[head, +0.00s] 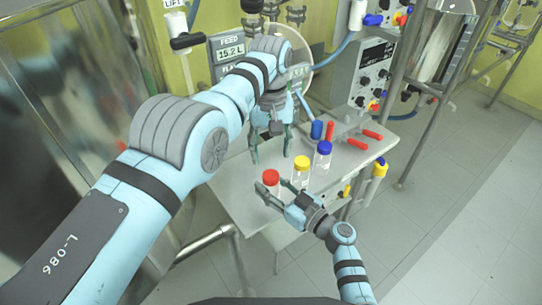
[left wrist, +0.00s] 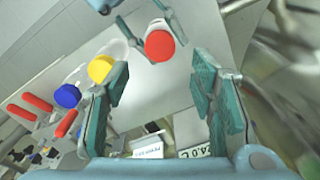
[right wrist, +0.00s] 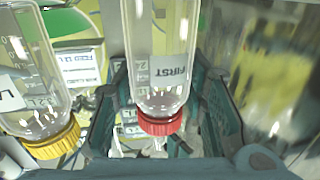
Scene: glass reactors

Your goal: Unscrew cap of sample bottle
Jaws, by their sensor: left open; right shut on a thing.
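A clear sample bottle with a red cap (head: 271,177) stands upright near the front edge of the grey table. My right gripper (head: 275,190) is shut on its body below the cap. The right wrist view shows the label "FIRST" on the glass body (right wrist: 165,50) between my fingers. My left gripper (head: 271,150) is open and empty above the table, pointing down. In the left wrist view the red cap (left wrist: 160,45) lies beyond my spread left fingers, not between them. Bottles with a yellow cap (head: 302,163) and a blue cap (head: 324,147) stand to the right.
Several red-handled tools (head: 358,143) and a blue cylinder (head: 316,130) are farther right on the table (head: 233,180). A control box (head: 370,75) and a display reading 15.2 (head: 230,51) stand behind. The yellow-capped bottle (right wrist: 52,142) is close beside my right gripper.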

